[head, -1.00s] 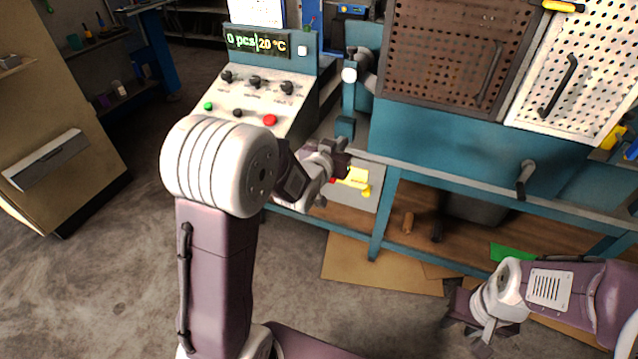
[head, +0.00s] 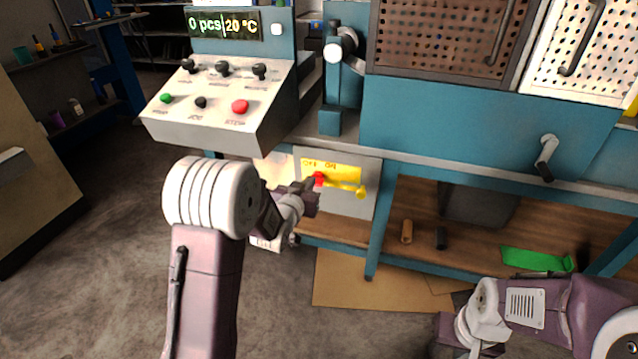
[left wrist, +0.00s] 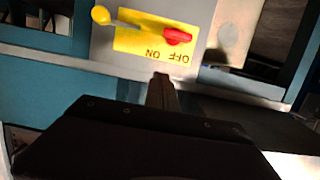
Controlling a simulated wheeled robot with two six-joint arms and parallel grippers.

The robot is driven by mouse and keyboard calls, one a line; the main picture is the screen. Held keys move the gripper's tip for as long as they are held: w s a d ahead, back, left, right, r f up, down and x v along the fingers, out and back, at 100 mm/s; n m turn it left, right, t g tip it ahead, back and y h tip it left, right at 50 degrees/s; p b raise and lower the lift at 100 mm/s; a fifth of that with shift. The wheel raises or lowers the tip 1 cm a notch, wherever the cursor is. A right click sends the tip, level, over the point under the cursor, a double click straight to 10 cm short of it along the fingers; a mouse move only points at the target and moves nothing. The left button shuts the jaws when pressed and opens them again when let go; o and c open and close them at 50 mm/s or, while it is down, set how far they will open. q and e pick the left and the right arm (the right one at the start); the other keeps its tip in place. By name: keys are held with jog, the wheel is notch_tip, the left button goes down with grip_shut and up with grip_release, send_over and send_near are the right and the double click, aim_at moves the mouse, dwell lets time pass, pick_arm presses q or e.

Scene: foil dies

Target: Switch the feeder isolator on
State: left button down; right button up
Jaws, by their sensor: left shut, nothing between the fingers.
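The feeder isolator is a pale grey box (head: 351,206) under the bench, with a yellow plate (head: 345,173) marked OFF and ON. A red part (head: 319,179) sits at the plate's left and a yellow ball knob (head: 361,192) at its right. My left gripper (head: 314,190) is shut and empty, close to the red part; contact cannot be told. Its fingertips (left wrist: 163,80) point at the plate. My right gripper (head: 462,340) is low right, its jaws unclear.
A control console (head: 215,122) with knobs, buttons and a display stands above left of the isolator. The teal bench frame (head: 382,225) has a leg right of it. Cardboard (head: 350,282) lies on the floor. A green sheet (head: 535,259) lies on the lower shelf.

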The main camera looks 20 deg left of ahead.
pick_arm(q)
jog(key=b, duration=0.3)
send_over(319, 181)
jog(key=s, duration=0.3)
notch_tip(319, 181, down, 3)
jog(key=shift+w+d+f+b, duration=0.15)
jog(key=shift+w+f+b, duration=0.05)
jog(key=shift+f+b, duration=0.35)
jog(key=shift+w+d+f+b, duration=0.15)
jog(key=shift+f+b, duration=0.3)
jog(key=shift+f, duration=0.15)
jog(key=shift+f+b, duration=0.3)
jog(key=shift+f, duration=0.3)
